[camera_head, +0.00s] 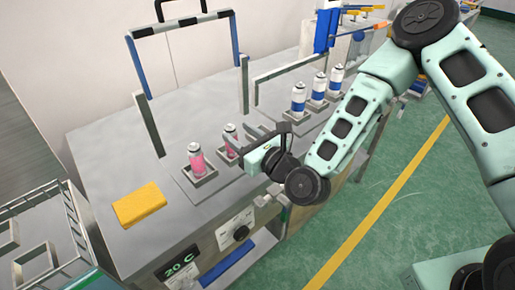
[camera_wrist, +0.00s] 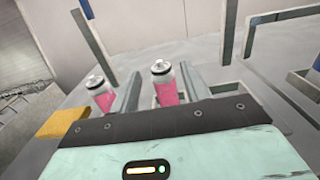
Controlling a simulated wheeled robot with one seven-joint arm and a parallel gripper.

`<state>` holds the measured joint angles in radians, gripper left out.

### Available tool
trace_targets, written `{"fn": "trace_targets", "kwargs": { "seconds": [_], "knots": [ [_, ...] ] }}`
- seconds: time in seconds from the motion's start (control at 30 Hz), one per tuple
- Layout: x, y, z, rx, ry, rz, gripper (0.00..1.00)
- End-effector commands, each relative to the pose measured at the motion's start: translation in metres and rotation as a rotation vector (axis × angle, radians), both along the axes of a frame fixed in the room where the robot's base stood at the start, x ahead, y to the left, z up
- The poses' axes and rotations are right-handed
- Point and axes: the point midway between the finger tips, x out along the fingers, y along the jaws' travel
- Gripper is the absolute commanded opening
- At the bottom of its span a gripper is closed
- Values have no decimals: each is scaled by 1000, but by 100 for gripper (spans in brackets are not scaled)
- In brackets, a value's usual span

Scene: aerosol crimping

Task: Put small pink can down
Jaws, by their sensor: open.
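Two small pink cans with silver tops stand upright on the grey bench. The left pink can (camera_head: 196,160) stands in a square holder; it also shows in the wrist view (camera_wrist: 101,94), outside my left finger. The other pink can (camera_head: 231,141) stands to its right. In the wrist view this can (camera_wrist: 164,84) is between my two fingers, with a visible gap to the left finger. My gripper (camera_head: 236,143) is open around it. The can's base is hidden by the gripper body, so I cannot tell exactly how it sits in its holder.
A yellow block (camera_head: 139,204) lies at the bench's front left. Several blue-and-white cans (camera_head: 298,101) stand in holders to the right. A blue-and-black frame (camera_head: 145,82) rises behind the pink cans. A wire rack (camera_head: 45,240) stands left of the bench.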

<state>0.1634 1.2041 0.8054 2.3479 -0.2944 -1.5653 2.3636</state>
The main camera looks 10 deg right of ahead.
Motion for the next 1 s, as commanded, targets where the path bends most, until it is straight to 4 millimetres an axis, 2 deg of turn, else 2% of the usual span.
{"fn": "trace_targets", "kwargs": {
  "seconds": [0.1, 0.3, 0.53, 0.67, 0.77, 0.9, 1.0],
  "knots": [
    [-22, -16, -3, 1, 3, 0, 46],
    [-49, -33, 0, 1, 3, 1, 46],
    [-61, -41, 0, 1, 1, -1, 46],
    [-63, -37, 0, -45, -15, 27, 46],
    [-70, -22, -4, -214, -68, 121, 46],
    [-90, 3, -19, -644, -228, 368, 46],
    [-108, 8, -29, -977, -373, 574, 46]
  ]
}}
